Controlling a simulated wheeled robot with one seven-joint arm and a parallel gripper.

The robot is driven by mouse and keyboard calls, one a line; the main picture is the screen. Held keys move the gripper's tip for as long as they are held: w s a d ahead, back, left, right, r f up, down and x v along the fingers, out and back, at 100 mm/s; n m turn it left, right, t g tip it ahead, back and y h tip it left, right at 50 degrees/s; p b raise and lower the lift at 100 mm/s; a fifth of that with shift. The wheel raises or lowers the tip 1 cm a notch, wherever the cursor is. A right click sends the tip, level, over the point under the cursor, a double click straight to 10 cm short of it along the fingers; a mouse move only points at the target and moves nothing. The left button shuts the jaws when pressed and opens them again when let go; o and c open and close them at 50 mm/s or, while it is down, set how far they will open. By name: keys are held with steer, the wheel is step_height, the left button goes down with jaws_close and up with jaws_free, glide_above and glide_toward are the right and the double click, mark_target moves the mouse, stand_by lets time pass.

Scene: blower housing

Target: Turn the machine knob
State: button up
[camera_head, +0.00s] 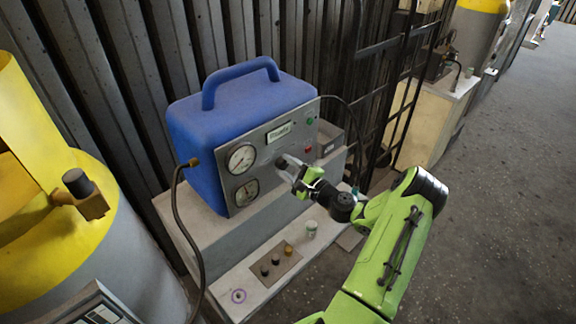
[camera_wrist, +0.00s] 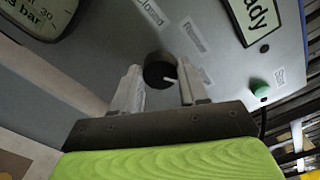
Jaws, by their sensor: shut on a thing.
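The blue machine (camera_head: 235,105) with a carrying handle stands on a grey ledge, its grey front panel facing me. The black knob (camera_wrist: 160,70) with a white pointer mark sits on that panel. My gripper (camera_wrist: 160,88) is at the panel with a finger on either side of the knob, shut on it. In the head view, my gripper (camera_head: 287,165) reaches the panel from the right and mostly hides the knob. Labels reading "Closed" and "Release" (camera_wrist: 193,38) lie just above the knob in the wrist view.
Two round gauges (camera_head: 241,158) are left of my gripper. A green button (camera_head: 310,121) and a red one are on the panel's right. Small knobs and a jar (camera_head: 311,229) stand on the lower ledge. A yellow tank (camera_head: 40,200) is at left. Floor at right is clear.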

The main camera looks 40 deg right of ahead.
steer(key=shift+f, duration=0.1)
stand_by(0.3)
steer(key=o, duration=1.1)
steer(key=shift+c, duration=0.2)
steer(key=shift+s, duration=0.1)
steer(key=s, duration=1.5)
steer(key=shift+s+d, duration=0.25)
steer(key=shift+s, duration=0.05)
